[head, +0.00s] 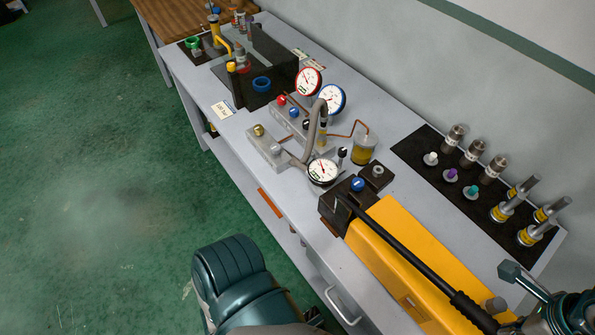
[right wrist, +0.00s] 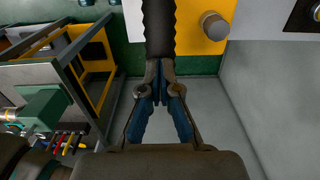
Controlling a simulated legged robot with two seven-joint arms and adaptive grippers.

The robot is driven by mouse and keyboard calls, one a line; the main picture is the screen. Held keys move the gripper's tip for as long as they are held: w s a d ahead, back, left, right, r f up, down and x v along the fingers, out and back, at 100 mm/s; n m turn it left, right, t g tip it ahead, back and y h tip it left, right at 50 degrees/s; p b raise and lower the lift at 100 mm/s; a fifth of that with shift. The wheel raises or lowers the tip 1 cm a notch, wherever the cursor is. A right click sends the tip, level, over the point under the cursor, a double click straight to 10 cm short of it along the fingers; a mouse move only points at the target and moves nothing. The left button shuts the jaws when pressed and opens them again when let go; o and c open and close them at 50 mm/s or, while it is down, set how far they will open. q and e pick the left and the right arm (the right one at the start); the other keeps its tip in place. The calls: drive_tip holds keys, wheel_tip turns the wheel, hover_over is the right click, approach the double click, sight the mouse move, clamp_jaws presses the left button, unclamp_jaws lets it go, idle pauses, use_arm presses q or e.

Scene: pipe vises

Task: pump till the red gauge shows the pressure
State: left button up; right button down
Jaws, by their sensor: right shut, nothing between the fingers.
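The red-rimmed gauge (head: 309,82) stands on the bench beside a blue-rimmed gauge (head: 330,98); its needle reading is too small to tell. The yellow hand pump (head: 400,250) lies at the bench's near end with a long black lever (head: 410,247) slanting above it. A black-rimmed gauge (head: 323,172) sits by the pump's head. In the right wrist view, my right gripper (right wrist: 160,92) is shut and empty, its tips at the lower end of the ribbed black lever grip (right wrist: 159,28). My left gripper is not visible; only teal arm parts show at the bottom.
A valve block with red and blue knobs (head: 288,116) and a hose joins the gauges. A black mat (head: 415,152) at right holds several metal fittings. A small card (head: 223,109) with print lies at the left edge. The wall (head: 420,60) runs behind the bench; green floor lies left.

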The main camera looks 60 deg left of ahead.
wheel_tip(320, 180, up, 7)
drive_tip(key=a+p, duration=0.2)
drive_tip(key=p, duration=0.3)
drive_tip(key=shift+w+d, duration=0.1)
drive_tip(key=shift+d+f+b, duration=0.25)
drive_tip(key=shift+f+b, duration=0.45)
drive_tip(key=shift+f, duration=0.25)
drive_tip(key=shift+d+f+b, duration=0.3)
drive_tip(key=shift+f+b, duration=0.45)
drive_tip(key=shift+f, duration=0.2)
drive_tip(key=shift+d+f+b, duration=0.25)
drive_tip(key=shift+f+b, duration=0.45)
drive_tip(key=shift+f, duration=0.35)
drive_tip(key=shift+d+f+b, duration=0.2)
drive_tip(key=shift+f+b, duration=0.75)
drive_tip(key=shift+f, duration=0.15)
drive_tip(key=shift+r+p, duration=0.45)
drive_tip(key=shift+r, duration=0.15)
wheel_tip(320, 180, up, 7)
drive_tip(key=a+p, duration=0.2)
drive_tip(key=p, duration=0.3)
drive_tip(key=shift+r, duration=0.15)
